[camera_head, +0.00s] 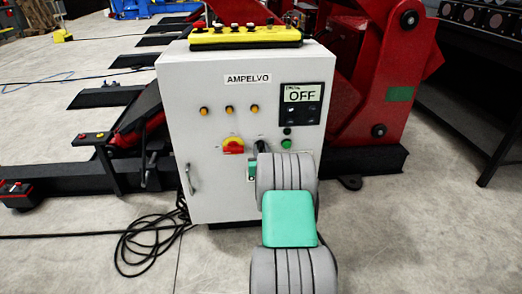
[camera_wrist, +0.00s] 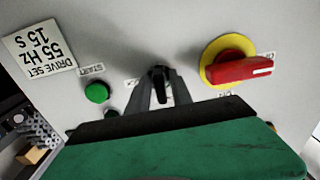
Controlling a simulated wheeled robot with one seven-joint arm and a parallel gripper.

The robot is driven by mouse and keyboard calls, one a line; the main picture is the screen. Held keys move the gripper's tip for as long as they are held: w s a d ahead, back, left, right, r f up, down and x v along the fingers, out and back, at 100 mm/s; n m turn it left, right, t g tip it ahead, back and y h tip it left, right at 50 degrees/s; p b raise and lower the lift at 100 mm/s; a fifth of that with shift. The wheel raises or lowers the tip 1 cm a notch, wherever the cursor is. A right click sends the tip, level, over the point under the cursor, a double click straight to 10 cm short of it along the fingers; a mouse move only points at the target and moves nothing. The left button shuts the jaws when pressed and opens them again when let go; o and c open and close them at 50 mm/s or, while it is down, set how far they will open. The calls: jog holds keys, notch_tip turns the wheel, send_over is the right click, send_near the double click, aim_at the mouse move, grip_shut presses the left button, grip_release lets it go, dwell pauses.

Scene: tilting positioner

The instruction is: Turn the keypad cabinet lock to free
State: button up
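The light grey cabinet (camera_head: 235,185) carries an OFF display (camera_head: 300,94) above a dark panel. A black knob (camera_wrist: 160,79) sits on the cabinet face, between the red-and-yellow rotary switch (camera_wrist: 238,66) and the green START button (camera_wrist: 97,93). The small labels beside the knob are not readable, so I cannot tell from them whether it is the lock. My gripper (camera_wrist: 160,75) has its dark fingers on either side of the knob, very near it. Whether they press on it cannot be told. In the head view my arm hides most of the gripper; the rotary switch (camera_head: 233,146) shows to its left.
A yellow pendant (camera_head: 245,37) with several buttons lies on top of the cabinet. A red machine frame (camera_head: 388,75) stands behind and right. Black cable (camera_head: 150,240) is coiled on the floor at left. A door handle (camera_head: 189,178) sticks out at the cabinet's left.

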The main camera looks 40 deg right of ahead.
jog(key=shift+o, duration=0.5)
jog(key=shift+s, duration=0.1)
jog(key=p+v, duration=0.1)
jog(key=v, duration=0.6)
jog(key=shift+s+a, duration=0.25)
